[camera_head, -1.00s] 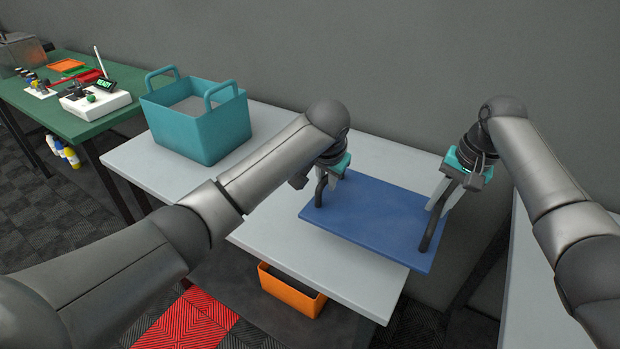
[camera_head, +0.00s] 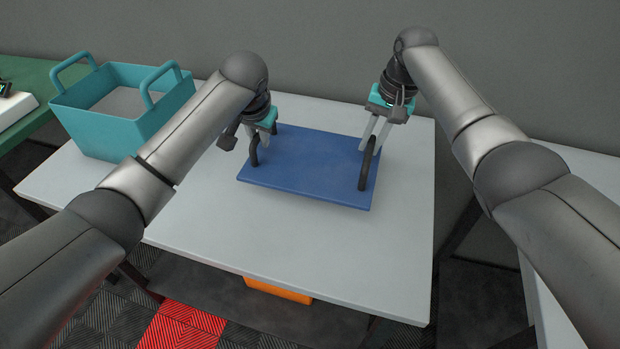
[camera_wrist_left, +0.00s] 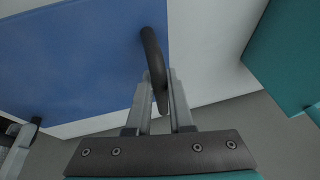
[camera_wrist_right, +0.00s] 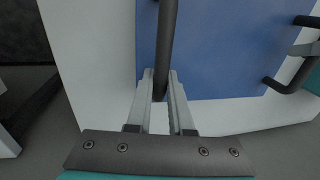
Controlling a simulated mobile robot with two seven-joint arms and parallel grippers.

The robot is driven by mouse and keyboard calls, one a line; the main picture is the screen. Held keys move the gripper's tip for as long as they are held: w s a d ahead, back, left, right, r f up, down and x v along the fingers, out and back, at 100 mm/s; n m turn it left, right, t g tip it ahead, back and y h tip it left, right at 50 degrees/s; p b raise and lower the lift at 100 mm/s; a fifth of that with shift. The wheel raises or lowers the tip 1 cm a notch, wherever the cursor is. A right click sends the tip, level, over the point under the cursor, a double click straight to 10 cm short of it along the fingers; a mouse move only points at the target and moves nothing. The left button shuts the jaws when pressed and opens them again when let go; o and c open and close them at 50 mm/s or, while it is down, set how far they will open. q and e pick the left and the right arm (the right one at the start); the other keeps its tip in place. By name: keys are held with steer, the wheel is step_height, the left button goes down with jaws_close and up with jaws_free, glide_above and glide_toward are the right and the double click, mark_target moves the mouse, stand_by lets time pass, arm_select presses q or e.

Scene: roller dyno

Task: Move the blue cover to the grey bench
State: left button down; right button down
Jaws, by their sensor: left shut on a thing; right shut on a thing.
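The blue cover (camera_head: 308,168) is a flat panel with a black bar handle at each end. It is roughly level over the light grey bench (camera_head: 215,225), within the bench's outline. I cannot tell whether it touches the top or hangs just above. My left gripper (camera_head: 261,140) is shut on the left handle (camera_head: 254,154), which also shows in the left wrist view (camera_wrist_left: 152,55). My right gripper (camera_head: 374,138) is shut on the right handle (camera_head: 368,166), which also shows in the right wrist view (camera_wrist_right: 167,40).
A teal basket (camera_head: 110,130) stands on the bench's left part. Bare bench lies in front of and to the right of the cover. An orange bin (camera_head: 278,290) is below the bench. A grey wall is behind, and another light surface (camera_head: 570,300) is at the right.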

mark_target(261, 154)
arm_select(q)
steer(key=shift+w+f, duration=0.15)
arm_select(e)
steer(key=shift+w+a+f, duration=0.1)
steer(key=shift+f, duration=0.05)
